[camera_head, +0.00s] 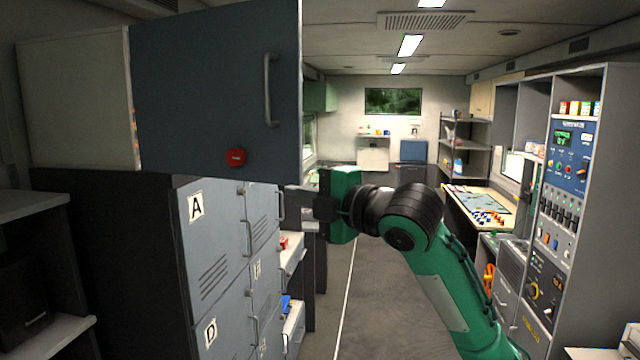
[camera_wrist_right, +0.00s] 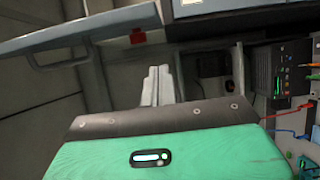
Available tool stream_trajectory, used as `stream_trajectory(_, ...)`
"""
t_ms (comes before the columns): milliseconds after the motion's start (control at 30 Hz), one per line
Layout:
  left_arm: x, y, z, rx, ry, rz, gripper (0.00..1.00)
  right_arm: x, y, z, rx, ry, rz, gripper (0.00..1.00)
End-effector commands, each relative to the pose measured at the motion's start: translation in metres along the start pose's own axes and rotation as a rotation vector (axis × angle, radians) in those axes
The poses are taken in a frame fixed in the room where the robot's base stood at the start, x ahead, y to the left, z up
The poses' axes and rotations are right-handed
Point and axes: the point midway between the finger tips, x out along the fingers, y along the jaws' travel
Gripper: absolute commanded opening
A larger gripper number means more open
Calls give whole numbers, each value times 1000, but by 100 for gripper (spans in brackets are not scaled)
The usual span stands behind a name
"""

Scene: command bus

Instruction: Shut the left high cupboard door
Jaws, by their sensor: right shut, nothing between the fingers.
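The high cupboard door (camera_head: 200,80) is a dark blue-grey panel at upper left in the head view, standing open and out from the pale cupboard (camera_head: 75,105). It has a grey bar handle (camera_head: 270,90) near its free edge and a red round piece (camera_head: 236,157) low down. The door (camera_wrist_right: 85,35) and red piece (camera_wrist_right: 138,37) also show in the wrist view. My right gripper (camera_head: 288,207) points left, just below the door's lower right corner; I cannot tell whether they touch. Its fingers (camera_wrist_right: 156,85) are shut and empty. My left gripper is out of view.
Grey lockers (camera_head: 215,250) with handles stand below the door. Open drawers (camera_head: 292,258) jut into the aisle beyond. A control panel rack (camera_head: 565,200) and desk (camera_head: 480,205) line the right side. The aisle floor (camera_head: 375,290) looks clear.

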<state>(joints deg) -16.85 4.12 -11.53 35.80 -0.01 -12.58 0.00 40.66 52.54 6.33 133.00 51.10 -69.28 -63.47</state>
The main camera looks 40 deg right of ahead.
Motion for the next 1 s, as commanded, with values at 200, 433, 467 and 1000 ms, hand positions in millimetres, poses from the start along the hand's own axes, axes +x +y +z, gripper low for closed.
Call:
stream_trajectory(200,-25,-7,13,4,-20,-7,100,30,3,6,5,-1,-2,0)
stream_trajectory(433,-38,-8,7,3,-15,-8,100,35,1,30,4,0,-3,0)
stream_trajectory(467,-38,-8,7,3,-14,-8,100,36,1,32,4,1,-3,0)
stream_trajectory(1000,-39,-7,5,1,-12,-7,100,36,-1,40,1,1,-1,0)
